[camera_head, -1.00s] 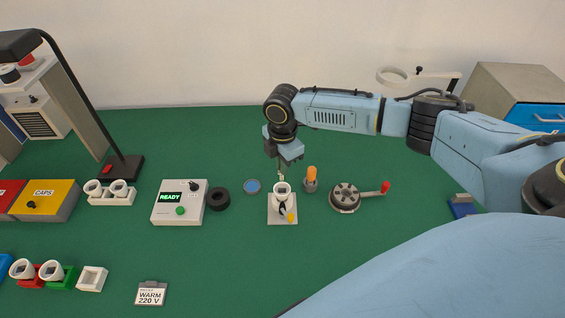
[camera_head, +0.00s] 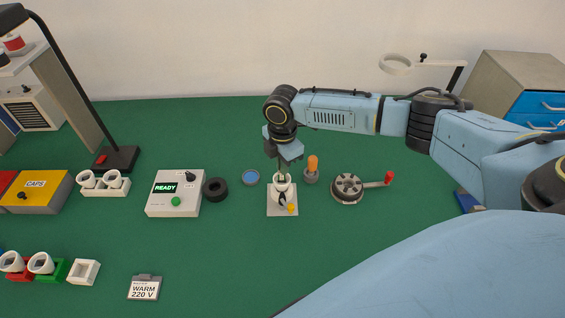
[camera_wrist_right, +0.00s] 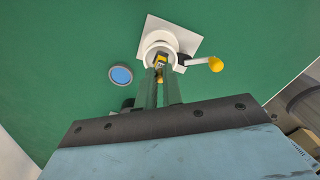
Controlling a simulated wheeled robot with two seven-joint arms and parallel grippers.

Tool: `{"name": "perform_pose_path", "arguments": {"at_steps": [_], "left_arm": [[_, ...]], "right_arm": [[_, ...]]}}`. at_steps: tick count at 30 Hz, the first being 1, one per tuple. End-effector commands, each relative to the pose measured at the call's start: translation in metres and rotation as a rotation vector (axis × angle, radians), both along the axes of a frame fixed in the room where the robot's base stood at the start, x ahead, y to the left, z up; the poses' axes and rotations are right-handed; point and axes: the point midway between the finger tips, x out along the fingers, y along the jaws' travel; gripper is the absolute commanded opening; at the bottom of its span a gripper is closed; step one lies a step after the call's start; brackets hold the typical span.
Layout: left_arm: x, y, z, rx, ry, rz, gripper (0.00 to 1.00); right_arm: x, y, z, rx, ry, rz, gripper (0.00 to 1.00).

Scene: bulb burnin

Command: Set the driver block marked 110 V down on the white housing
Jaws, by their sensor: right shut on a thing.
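The white housing (camera_head: 276,189) is a round white cup on a pale square plate (camera_head: 274,210), with a dark clamp and a yellow knob (camera_head: 291,208) at its front. My right gripper (camera_head: 282,174) points down at the housing's mouth. In the right wrist view its fingers (camera_wrist_right: 160,80) are shut on a small dark and yellow block (camera_wrist_right: 161,60), at the mouth of the housing (camera_wrist_right: 152,40). I take this as the driver block; its marking is not readable. I cannot tell whether it touches the housing. My left gripper is not in view.
Near the housing are a blue disc (camera_head: 251,177), an orange-topped peg (camera_head: 312,168) and a reel with a red-knobbed crank (camera_head: 347,188). A black ring (camera_head: 215,189) and a READY box (camera_head: 174,205) stand left. A WARM 220 V card (camera_head: 145,289) lies in front. Green mat is clear between.

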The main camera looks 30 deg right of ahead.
Motion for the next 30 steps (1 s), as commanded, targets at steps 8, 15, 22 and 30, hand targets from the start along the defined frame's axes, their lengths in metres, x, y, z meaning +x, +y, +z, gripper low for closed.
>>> {"name": "perform_pose_path", "arguments": {"at_steps": [8, 15, 22, 30], "left_arm": [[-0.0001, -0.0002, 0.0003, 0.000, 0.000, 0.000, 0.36], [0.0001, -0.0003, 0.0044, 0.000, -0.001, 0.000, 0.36], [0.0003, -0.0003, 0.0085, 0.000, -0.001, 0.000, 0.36], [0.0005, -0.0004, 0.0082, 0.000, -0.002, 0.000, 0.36]], "right_arm": [[-0.0001, 0.0004, -0.0001, 0.001, 0.000, 0.000, 0.00], [-0.0002, 0.0002, 0.0006, 0.001, 0.001, 0.000, 0.00], [-0.0003, 0.0001, 0.0004, 0.001, 0.000, 0.000, 0.00], [-0.0001, -0.0002, -0.0003, 0.001, 0.000, 0.000, 0.00]]}}
